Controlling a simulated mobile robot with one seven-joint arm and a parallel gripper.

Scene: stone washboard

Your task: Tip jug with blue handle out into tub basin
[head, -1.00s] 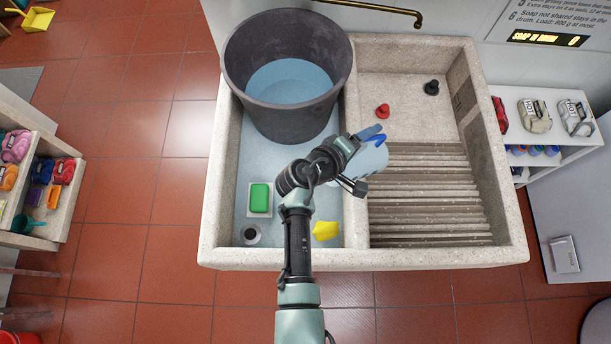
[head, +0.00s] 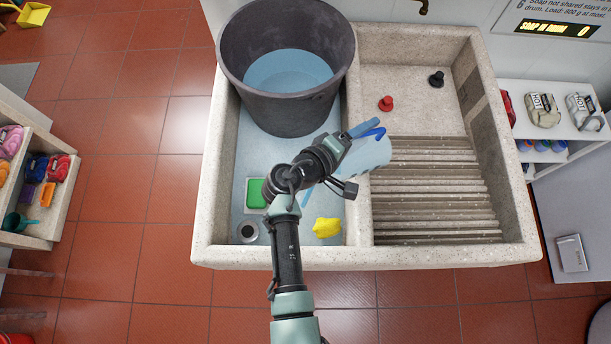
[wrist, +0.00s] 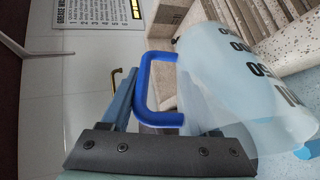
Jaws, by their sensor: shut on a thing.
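The jug is a translucent pale blue cylinder with dark printed marks (wrist: 262,80) and a bright blue handle (wrist: 160,92). In the head view the jug (head: 368,155) lies tilted nearly on its side, above the divider between the basin and the washboard. My gripper (wrist: 150,118) is shut on the handle, partly hiding it; it also shows in the head view (head: 360,131). The stone tub basin (head: 243,150) is on the left with a bluish floor. A thin light blue strip shows under my wrist; I cannot tell what it is.
A large grey bucket (head: 240,70) with bluish liquid stands in the back of the basin. A green soap (head: 256,193), a drain (head: 247,232) and a yellow object (head: 326,228) lie in front.

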